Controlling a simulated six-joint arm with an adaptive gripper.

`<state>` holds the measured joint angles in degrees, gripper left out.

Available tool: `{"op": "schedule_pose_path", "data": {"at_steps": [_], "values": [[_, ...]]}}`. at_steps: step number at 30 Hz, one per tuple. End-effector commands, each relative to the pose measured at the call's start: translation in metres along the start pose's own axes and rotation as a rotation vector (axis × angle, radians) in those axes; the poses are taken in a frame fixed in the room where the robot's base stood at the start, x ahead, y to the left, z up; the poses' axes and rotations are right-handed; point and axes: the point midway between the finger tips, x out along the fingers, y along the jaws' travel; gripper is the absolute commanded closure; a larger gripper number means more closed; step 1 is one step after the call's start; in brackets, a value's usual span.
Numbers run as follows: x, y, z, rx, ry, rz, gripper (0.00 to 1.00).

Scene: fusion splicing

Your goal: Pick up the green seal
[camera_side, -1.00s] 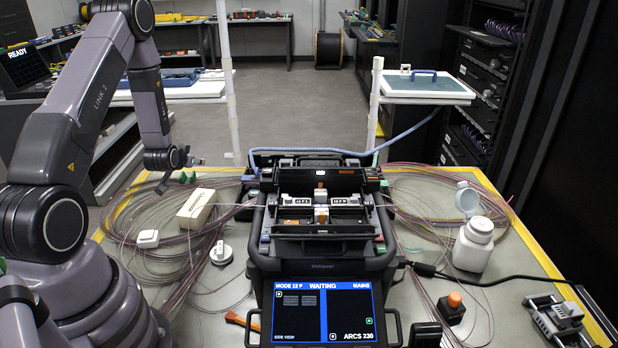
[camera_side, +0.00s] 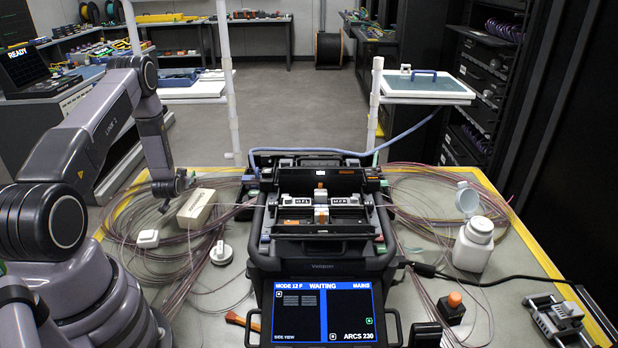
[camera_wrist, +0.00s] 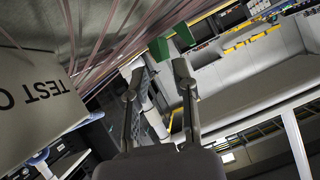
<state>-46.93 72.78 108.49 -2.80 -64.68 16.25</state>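Two small green pieces show in the wrist view beyond my fingertips: a left green piece (camera_wrist: 160,48) and a right green piece (camera_wrist: 184,34). I cannot tell which one is the green seal. My gripper (camera_wrist: 159,74) is open, with nothing between its fingers, and the green pieces are apart from it. In the side view my gripper (camera_side: 178,186) is low over the back left of the table, behind the beige box (camera_side: 196,207). It hides the spot where the green pieces were, so I cannot make them out there.
The beige box (camera_wrist: 38,85) fills the wrist view's left side. Loose fiber coils (camera_side: 135,222) spread around it. The splicer (camera_side: 320,230) stands to the right. A white cap (camera_side: 147,239) and a white round fitting (camera_side: 221,253) lie in front.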

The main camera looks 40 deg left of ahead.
Motion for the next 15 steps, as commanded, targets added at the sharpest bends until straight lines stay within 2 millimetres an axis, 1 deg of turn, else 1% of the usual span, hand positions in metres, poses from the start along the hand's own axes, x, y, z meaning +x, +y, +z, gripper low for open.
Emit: {"op": "schedule_pose_path", "data": {"at_steps": [3, 7, 10, 15], "values": [[0.019, -0.003, 0.0, 0.0, 0.001, -0.001, 0.74], [0.036, -0.003, 0.0, 0.0, 0.0, 0.0, 0.74], [0.042, -0.003, -0.001, 0.0, 0.0, 0.0, 0.74], [0.043, -0.002, -0.001, -0.001, 0.0, 0.0, 0.74]]}}
